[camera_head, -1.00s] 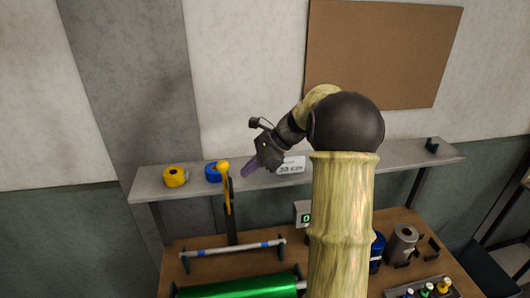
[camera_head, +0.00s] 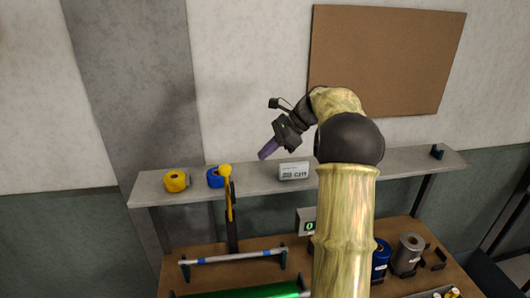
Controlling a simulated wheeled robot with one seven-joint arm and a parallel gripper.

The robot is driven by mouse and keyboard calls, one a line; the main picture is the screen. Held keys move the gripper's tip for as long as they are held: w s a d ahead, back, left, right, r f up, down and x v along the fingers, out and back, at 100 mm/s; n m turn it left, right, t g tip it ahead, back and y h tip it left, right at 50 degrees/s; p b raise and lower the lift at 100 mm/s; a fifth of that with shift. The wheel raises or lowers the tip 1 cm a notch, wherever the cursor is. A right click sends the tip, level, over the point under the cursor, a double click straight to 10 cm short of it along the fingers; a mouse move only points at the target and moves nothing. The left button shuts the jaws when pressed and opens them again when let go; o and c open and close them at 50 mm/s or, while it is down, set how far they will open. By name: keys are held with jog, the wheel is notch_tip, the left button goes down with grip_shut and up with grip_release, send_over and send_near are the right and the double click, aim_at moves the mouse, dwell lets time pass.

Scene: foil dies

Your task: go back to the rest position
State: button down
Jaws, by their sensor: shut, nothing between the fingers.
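My gripper (camera_head: 267,151) is at the end of my raised arm, in the middle of the head view. Its purple fingers point down and to the left. They are shut with nothing visible between them. The fingertips show above the grey shelf (camera_head: 148,188), close to the blue tape roll (camera_head: 215,178) and the white label card (camera_head: 294,171) in the picture. The gripper seems apart from them. My arm hides part of the shelf and the bench.
A yellow tape roll (camera_head: 176,181) lies on the shelf's left part. A yellow-knobbed lever (camera_head: 226,171) stands upright before the shelf. The bench (camera_head: 230,265) holds a rod with blue bands (camera_head: 232,256), a green roll (camera_head: 250,292), a blue roll (camera_head: 381,260) and a grey roll (camera_head: 409,254).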

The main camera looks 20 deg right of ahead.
jog(key=shift+d, duration=0.2)
jog(key=s+a+f+n+g+h+b, duration=0.1)
jog(key=s+a+f+n+h+b, duration=0.15)
jog(key=s+a+f+n, duration=0.35)
jog(key=s+a+f+n+g+h+b, duration=0.1)
jog(key=a+f+h+b, duration=0.2)
jog(key=f, duration=0.5)
jog(key=s+a+f+n+b, duration=0.2)
jog(key=s+f+n, duration=0.2)
jog(key=s, duration=0.1)
jog(key=s+a+f+n+t+h+b, duration=0.1)
jog(key=s+a+f+n+b, duration=0.1)
jog(key=s+f+n, duration=0.3)
jog(key=s+a+f+n+h+b, duration=0.1)
jog(key=s+a+f+n+b, duration=0.1)
jog(key=s, duration=0.5)
notch_tip(320, 180, down, 3)
jog(key=a+n, duration=0.1)
jog(key=n, duration=0.1)
jog(key=shift+a+n+b, duration=0.15)
jog(key=shift+n+b, duration=0.15)
